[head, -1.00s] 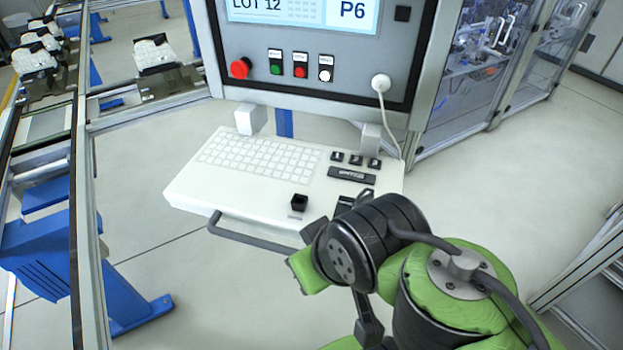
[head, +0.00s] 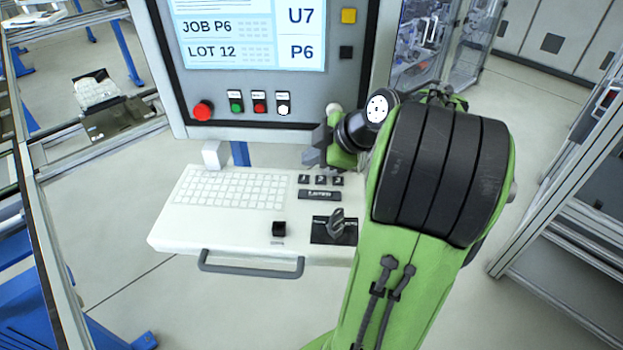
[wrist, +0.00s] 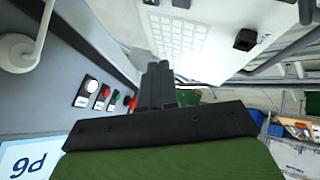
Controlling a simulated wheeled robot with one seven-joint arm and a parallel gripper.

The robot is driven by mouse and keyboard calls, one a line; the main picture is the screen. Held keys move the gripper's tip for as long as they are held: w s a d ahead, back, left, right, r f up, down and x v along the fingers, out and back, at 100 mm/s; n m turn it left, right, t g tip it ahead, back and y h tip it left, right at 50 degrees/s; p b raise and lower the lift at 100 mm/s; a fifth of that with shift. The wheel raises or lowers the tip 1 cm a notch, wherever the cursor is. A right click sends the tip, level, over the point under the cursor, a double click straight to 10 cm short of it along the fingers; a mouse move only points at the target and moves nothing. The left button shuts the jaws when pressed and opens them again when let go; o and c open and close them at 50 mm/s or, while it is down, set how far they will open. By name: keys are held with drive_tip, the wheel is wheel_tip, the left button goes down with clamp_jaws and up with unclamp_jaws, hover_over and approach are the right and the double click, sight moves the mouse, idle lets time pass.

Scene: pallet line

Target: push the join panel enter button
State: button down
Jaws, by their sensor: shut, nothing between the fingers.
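The panel (head: 330,95) has a screen above a row of buttons. A white keyboard console (head: 180,235) juts out below it. On the console's right half are three small black keys and, under them, a wide black key (head: 319,194) with a white label too small to read surely, possibly the enter button. My gripper (head: 312,152) is shut and empty, in front of the panel's lower edge and above and behind the small keys in the picture. In the wrist view my gripper (wrist: 156,72) shows closed fingers, apart from the keyboard (wrist: 172,36) and panel buttons.
A red mushroom button (head: 203,110) sits left of green (head: 236,102), red (head: 260,102) and white (head: 283,103) buttons. A black cube knob (head: 279,228) and a grey handle (head: 262,270) are at the console's front. A conveyor frame stands left. Floor in front is clear.

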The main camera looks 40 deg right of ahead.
sight(323, 197)
drive_tip(key=shift+n+t, duration=0.3)
drive_tip(key=shift+n, duration=0.1)
drive_tip(key=f+b, duration=0.1)
drive_tip(key=f, duration=0.1)
drive_tip(key=d+f+b, duration=0.1)
drive_tip(key=f+b, duration=0.1)
drive_tip(key=f, duration=0.1)
drive_tip(key=d+f+b, duration=0.1)
drive_tip(key=f+b, duration=0.1)
drive_tip(key=f, duration=0.1)
drive_tip(key=shift+s+d, duration=0.2)
drive_tip(key=shift+s, duration=0.15)
drive_tip(key=shift+f+b, duration=0.4)
drive_tip(key=shift+b, duration=0.15)
drive_tip(key=shift+r, duration=0.1)
idle(1.1)
drive_tip(key=shift+f+b, duration=0.4)
drive_tip(key=shift+b, duration=0.15)
drive_tip(key=shift+f+b, duration=0.5)
drive_tip(key=shift+b, duration=0.1)
idle(0.5)
drive_tip(key=shift+r, duration=0.1)
drive_tip(key=shift+r+p, duration=0.6)
drive_tip(key=shift+r, duration=0.25)
